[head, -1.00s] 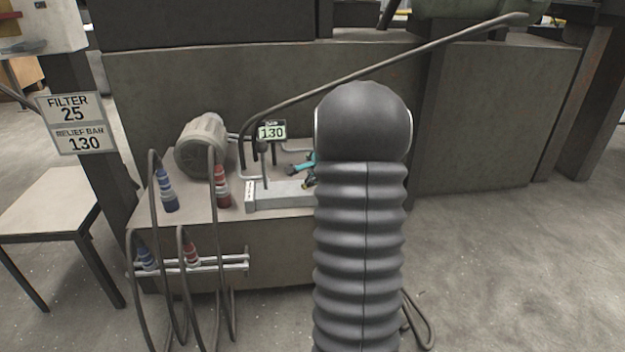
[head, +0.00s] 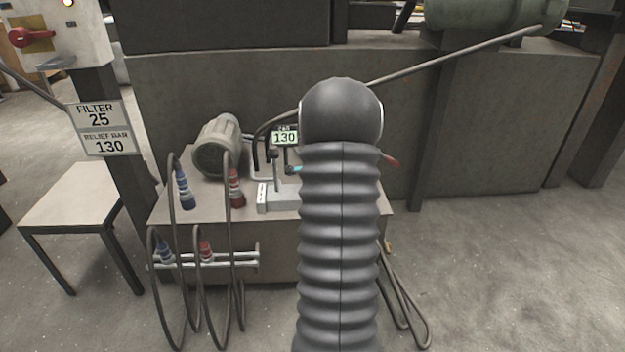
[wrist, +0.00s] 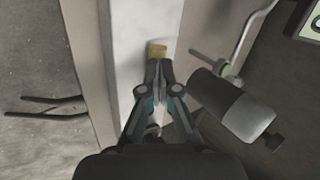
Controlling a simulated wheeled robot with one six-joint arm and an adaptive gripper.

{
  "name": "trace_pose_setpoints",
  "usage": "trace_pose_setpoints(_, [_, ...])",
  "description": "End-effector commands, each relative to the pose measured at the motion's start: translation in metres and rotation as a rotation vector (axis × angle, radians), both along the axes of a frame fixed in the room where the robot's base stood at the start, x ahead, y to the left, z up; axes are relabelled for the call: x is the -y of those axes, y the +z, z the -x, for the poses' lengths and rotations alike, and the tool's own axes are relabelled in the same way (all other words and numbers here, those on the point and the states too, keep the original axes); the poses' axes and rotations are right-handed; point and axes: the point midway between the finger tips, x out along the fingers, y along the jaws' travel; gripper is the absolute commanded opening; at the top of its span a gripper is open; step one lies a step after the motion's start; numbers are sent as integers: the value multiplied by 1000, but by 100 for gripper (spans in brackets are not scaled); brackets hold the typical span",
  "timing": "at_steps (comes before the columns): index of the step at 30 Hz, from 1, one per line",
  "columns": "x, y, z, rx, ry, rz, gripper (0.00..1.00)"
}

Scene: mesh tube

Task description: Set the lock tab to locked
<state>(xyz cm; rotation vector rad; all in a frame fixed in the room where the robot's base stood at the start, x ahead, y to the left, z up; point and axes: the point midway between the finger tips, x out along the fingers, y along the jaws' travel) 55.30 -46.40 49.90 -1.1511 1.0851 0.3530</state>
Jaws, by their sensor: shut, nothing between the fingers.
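A small brass-yellow tab (wrist: 157,50), which looks like the lock tab, sits on a pale metal block (wrist: 140,20) in the wrist view. My gripper (wrist: 162,68) is shut and empty, its tips just below the tab in the picture; I cannot tell whether they touch it. In the head view the same block (head: 280,202) lies on the bench, partly behind my arm. Only a bit of teal on my gripper shows there, and the tab is hidden. No lock marking is readable.
A dark cylinder with a pale end (wrist: 245,115) and a bent metal rod (wrist: 245,45) stand close right of my gripper. In the head view, a motor (head: 218,147), a display reading 130 (head: 285,138) and hoses with blue and red couplings (head: 236,188) are left of my arm.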

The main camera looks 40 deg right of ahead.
Motion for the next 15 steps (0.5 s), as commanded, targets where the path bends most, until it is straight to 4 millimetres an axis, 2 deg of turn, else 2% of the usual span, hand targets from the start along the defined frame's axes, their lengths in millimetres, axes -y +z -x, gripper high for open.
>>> trace_pose_setpoints(8, [-3,-1,-1,-1,5,-1,0])
trace_pose_setpoints(15, [-2,-2,6,0,4,-1,0])
